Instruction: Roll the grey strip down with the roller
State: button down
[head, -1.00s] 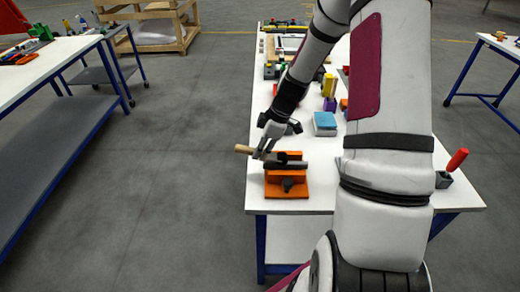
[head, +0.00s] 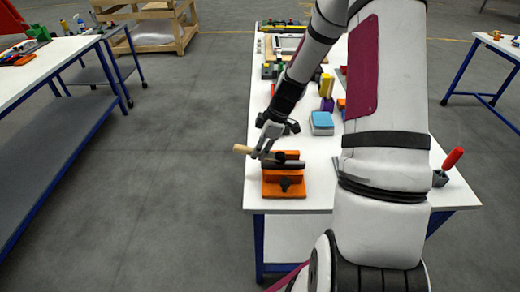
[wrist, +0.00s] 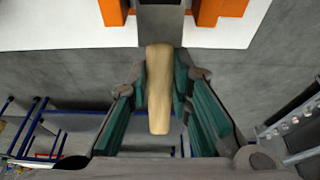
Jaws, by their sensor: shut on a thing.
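The roller's pale wooden handle (head: 242,149) sticks out to the left of my gripper (head: 260,154) in the head view. My gripper is shut on this handle, which also shows between the green-padded fingers in the wrist view (wrist: 159,95). The roller's dark head seems to be at the orange fixture (head: 286,190), partly hidden by my gripper. The dark grey strip (head: 297,165) lies across the top of the fixture, right beside the roller. I cannot tell whether the roller touches it. In the wrist view a grey piece (wrist: 160,22) lies between two orange parts, beyond the handle.
The fixture stands near the front left corner of the white table (head: 320,180). A blue-topped block (head: 322,121) lies behind it, with a purple item (head: 327,104) further back. A red-handled tool (head: 452,159) stands at the right. Open floor lies to the left.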

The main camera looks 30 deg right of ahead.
aim_at(277, 155)
jog(key=shift+s+d+p, duration=0.75)
jog(key=shift+d+p, duration=0.3)
jog(key=shift+p, duration=0.2)
dwell(2.7)
jog(key=shift+s+d, duration=0.2)
jog(key=shift+d, duration=0.05)
jog(key=shift+s+d+p, duration=0.15)
jog(key=shift+d+p, duration=0.05)
jog(key=shift+p, duration=0.4)
dwell(1.4)
jog(key=shift+s+d, duration=0.2)
jog(key=shift+d, duration=0.1)
jog(key=shift+s+d+p, duration=0.15)
jog(key=shift+d+p, duration=0.1)
jog(key=shift+p, duration=0.25)
dwell(0.7)
jog(key=shift+s+d, duration=0.15)
jog(key=shift+d, duration=0.1)
